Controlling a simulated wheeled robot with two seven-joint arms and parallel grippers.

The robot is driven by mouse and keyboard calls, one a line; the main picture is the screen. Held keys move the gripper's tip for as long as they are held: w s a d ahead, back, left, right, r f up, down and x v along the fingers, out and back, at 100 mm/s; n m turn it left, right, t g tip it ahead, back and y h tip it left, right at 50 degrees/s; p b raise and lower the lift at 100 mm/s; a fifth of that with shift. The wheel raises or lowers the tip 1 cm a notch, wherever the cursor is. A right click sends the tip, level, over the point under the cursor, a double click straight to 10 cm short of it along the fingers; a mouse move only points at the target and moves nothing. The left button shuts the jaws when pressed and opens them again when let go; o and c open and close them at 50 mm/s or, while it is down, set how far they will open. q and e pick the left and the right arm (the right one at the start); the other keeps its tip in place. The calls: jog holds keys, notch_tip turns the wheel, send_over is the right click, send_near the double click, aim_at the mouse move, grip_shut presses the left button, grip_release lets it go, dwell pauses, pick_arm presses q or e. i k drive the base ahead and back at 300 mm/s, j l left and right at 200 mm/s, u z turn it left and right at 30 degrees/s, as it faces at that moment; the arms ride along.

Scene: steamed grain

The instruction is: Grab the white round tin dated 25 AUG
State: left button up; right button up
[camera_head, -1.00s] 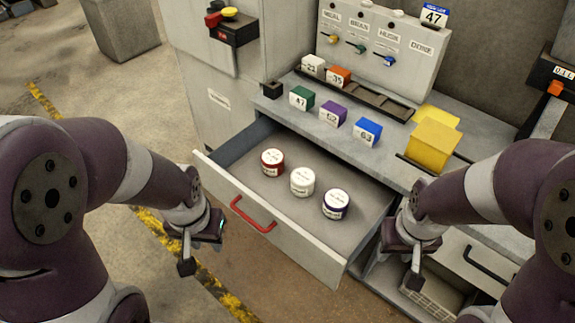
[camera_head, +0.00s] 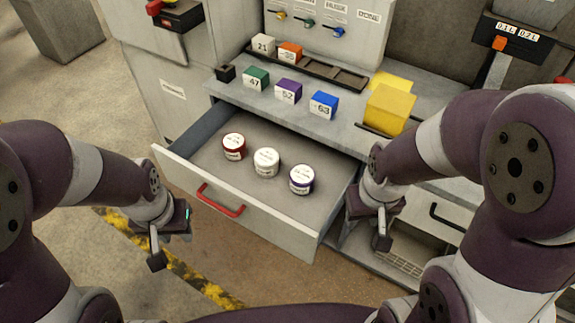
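Three round tins stand upright in the open drawer in the head view. My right gripper (camera_head: 377,230) is at the drawer's right side, away from the tins. Neither visibly holds anything; their finger gaps are not clear.
The drawer (camera_head: 290,222) has a red handle (camera_head: 220,201). On the counter above stand green (camera_head: 255,79), purple (camera_head: 288,91) and blue (camera_head: 323,105) numbered blocks. A yellow box (camera_head: 388,109) stands at the counter's right. The drawer floor around the tins is clear.

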aim_at(266, 159)
jog(key=j+z, duration=0.1)
jog(key=z, duration=0.35)
jog(key=i+j+z, duration=0.1)
jog(key=z, duration=0.35)
jog(key=j+z, duration=0.15)
jog(key=z, duration=0.3)
jog(key=j+z, duration=0.15)
jog(key=z, duration=0.3)
jog(key=j+z, duration=0.15)
jog(key=j, duration=0.25)
jog(key=k+j+z, duration=0.1)
jog(key=j, duration=0.3)
jog(key=k+j+z, duration=0.15)
jog(key=j, duration=0.25)
jog(key=j+z, duration=0.15)
jog(key=j, duration=0.25)
jog(key=k+j+z, duration=0.1)
jog(key=j, duration=0.3)
jog(key=k, duration=0.05)
